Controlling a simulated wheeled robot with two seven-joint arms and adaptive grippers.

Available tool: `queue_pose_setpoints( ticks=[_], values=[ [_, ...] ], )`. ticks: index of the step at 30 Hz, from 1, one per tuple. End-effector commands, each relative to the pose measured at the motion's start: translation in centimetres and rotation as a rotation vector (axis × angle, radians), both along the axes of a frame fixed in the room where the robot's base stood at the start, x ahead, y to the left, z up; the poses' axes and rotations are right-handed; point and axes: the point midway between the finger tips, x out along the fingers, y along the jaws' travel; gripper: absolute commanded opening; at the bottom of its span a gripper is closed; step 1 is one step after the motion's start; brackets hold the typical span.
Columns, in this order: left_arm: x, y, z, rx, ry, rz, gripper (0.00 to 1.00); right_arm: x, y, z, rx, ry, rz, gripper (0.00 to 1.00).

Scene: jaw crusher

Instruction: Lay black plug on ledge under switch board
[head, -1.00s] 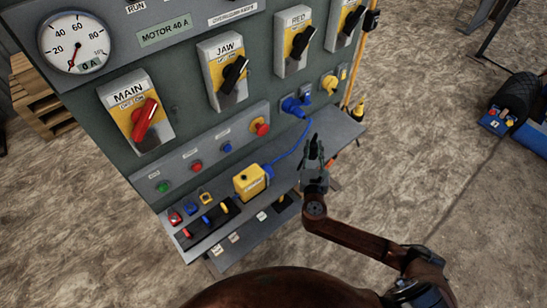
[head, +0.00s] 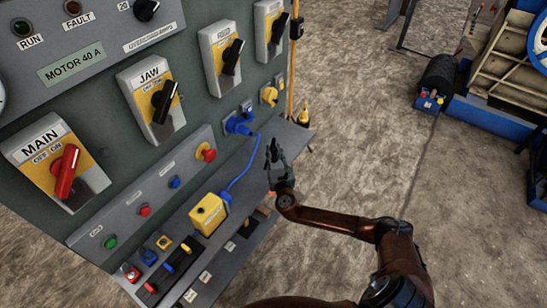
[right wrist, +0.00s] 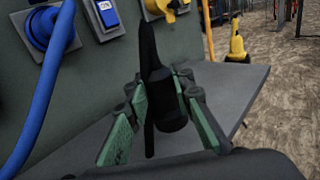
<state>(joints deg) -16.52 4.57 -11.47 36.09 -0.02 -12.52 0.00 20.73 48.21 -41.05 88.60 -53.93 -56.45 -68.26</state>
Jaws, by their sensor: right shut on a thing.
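The black plug (right wrist: 166,102) is between the fingers of my right gripper (right wrist: 160,120) in the right wrist view, with a dark cable or strap standing up beside it. In the head view the same gripper (head: 275,160) is shut on the plug, at the outer side of the ledge. The ledge (head: 288,138) is a grey shelf along the foot of the switch board (head: 103,128); it also shows behind the plug in the right wrist view (right wrist: 238,92). I cannot tell whether the plug touches the ledge. My left gripper is not in view.
A yellow box (head: 208,214) with a blue cable (head: 246,168) running to a blue socket plug (head: 238,124) sits on the ledge. Several small padlocks and tags lie at its near end. A yellow object (head: 303,113) stands beyond the far end.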

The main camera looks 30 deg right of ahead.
Motion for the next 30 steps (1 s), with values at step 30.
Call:
queue_pose_setpoints(
  ticks=[30],
  values=[
    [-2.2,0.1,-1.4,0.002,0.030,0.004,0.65,0.1,-0.3,-3.6,-0.001,0.001,-0.001,0.39]
  ],
)
